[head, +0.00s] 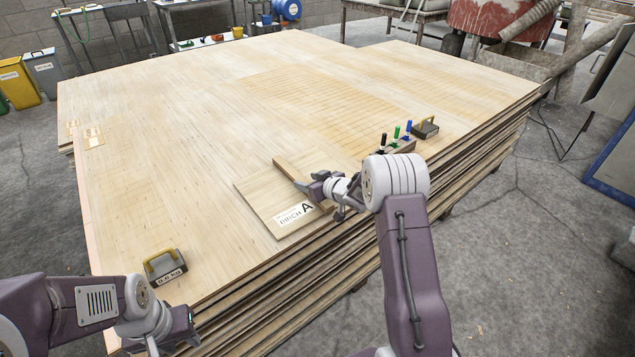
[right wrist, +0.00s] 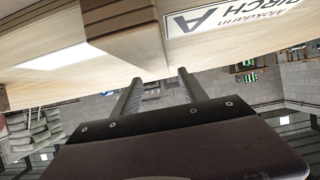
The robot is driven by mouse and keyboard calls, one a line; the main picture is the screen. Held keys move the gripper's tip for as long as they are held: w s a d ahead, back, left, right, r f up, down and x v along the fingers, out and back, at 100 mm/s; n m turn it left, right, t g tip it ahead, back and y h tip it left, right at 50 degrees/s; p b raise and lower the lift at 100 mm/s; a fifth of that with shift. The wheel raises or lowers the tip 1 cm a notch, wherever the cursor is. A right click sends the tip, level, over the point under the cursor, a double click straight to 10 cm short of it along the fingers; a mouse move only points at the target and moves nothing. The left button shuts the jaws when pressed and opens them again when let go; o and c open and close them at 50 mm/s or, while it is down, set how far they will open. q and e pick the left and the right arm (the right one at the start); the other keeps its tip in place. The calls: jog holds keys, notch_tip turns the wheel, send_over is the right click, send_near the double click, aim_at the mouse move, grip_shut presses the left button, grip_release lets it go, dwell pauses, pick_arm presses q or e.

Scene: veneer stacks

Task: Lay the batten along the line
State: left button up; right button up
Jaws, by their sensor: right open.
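The batten (head: 290,170) is a narrow brown wooden strip. It lies on a small pale panel with a BIRCH A label (head: 296,213), on top of the veneer stack. Its near part is hidden behind my right gripper (head: 308,187), which is open at the strip in the head view. In the right wrist view a wooden piece, likely the batten (right wrist: 135,40), shows just beyond the open fingers (right wrist: 158,82); I cannot tell if they touch it. My left gripper (head: 188,326) is low at the left, off the stack's near edge; its jaw state is unclear. I cannot make out a line on the panel.
A block with a yellow handle (head: 165,268) sits near the left front corner of the stack. A holder with black, green and blue markers (head: 396,146) and another handled block (head: 425,128) stand at the right edge. The stack's middle and back (head: 190,110) are clear.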

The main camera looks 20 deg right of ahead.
jog(key=p+v, duration=0.1)
jog(key=v, duration=0.7)
jog(key=shift+s+r, duration=0.15)
jog(key=shift+s+h, duration=0.2)
jog(key=shift+h, duration=0.1)
jog(key=s+a+f+m+g+h, duration=0.1)
jog(key=s+a+g, duration=0.1)
jog(key=s, duration=0.8)
jog(key=s+a+f+m+g+h, duration=0.1)
jog(key=s+g, duration=0.4)
jog(key=s, duration=0.5)
jog(key=s+a+f+m+g+h, duration=0.1)
jog(key=s+g, duration=0.3)
jog(key=s, duration=0.6)
jog(key=shift+a+f+m, duration=0.3)
jog(key=shift+a+m, duration=0.2)
jog(key=shift+a, duration=0.3)
